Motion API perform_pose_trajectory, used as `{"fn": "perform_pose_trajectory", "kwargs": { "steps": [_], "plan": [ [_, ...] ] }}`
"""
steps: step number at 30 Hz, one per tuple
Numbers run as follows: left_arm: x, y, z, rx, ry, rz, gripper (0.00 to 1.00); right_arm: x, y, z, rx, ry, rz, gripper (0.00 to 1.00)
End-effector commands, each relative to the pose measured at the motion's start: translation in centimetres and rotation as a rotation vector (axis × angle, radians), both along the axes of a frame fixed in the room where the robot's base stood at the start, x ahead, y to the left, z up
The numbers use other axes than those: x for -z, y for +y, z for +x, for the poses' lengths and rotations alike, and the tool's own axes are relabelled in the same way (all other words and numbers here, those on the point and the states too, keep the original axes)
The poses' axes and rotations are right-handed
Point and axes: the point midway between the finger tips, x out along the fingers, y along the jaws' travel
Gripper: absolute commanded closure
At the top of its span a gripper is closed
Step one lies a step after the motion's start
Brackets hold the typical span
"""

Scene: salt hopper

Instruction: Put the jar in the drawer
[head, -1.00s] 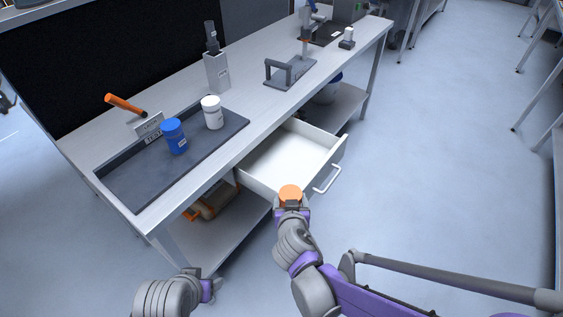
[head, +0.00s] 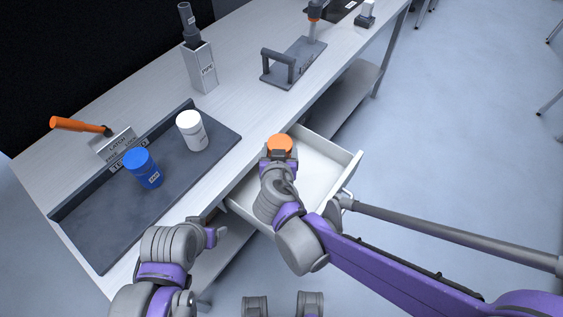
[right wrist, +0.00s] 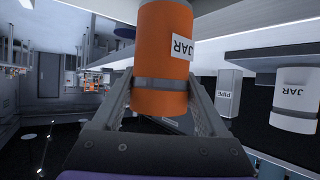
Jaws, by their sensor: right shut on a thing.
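An orange jar (head: 280,144) is held in my right gripper (head: 278,155). In the right wrist view the orange jar (right wrist: 163,60) carries a label reading JAR, and both fingers close on its sides. In the head view the jar appears over the open white drawer (head: 338,177), near its back left part; its height above the drawer floor is hard to tell. My right forearm hides part of the drawer. My left gripper (head: 215,236) is near the table's front edge, left of the drawer; its fingers do not show clearly.
A dark tray (head: 90,215) on the table holds a blue jar (head: 143,168) and a white jar (head: 191,130). A grey holder (head: 201,68), an orange-handled tool (head: 80,125) and a handled grey plate (head: 300,65) are also on the table. The floor at right is open.

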Motion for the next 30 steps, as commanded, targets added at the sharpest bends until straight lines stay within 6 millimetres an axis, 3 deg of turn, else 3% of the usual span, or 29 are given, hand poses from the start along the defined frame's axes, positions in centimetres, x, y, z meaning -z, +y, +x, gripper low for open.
{"fn": "perform_pose_trajectory", "kwargs": {
  "steps": [5, 12, 18, 25, 30],
  "plan": [
    [0.7, 0.0, -0.2, 0.000, 0.003, 0.000, 0.31, 2.3, 0.0, 0.0, 0.000, 0.001, 0.000, 0.93],
    [2.5, 0.0, -0.4, 0.000, 0.009, 0.000, 0.31, 8.9, 0.0, 0.0, 0.001, 0.001, 0.000, 0.93],
    [3.5, 0.0, -0.5, 0.000, 0.012, 0.000, 0.31, 12.9, 0.0, 0.0, 0.000, 0.000, 0.000, 0.93],
    [3.6, 0.0, -0.5, 0.000, 0.012, 0.000, 0.31, 13.9, 0.0, 0.4, 0.001, 0.000, 0.000, 0.93],
    [3.3, 0.0, -0.5, 0.000, 0.011, 0.000, 0.31, 13.8, -0.1, 2.9, 0.002, -0.001, 0.000, 0.93]
  ]
}}
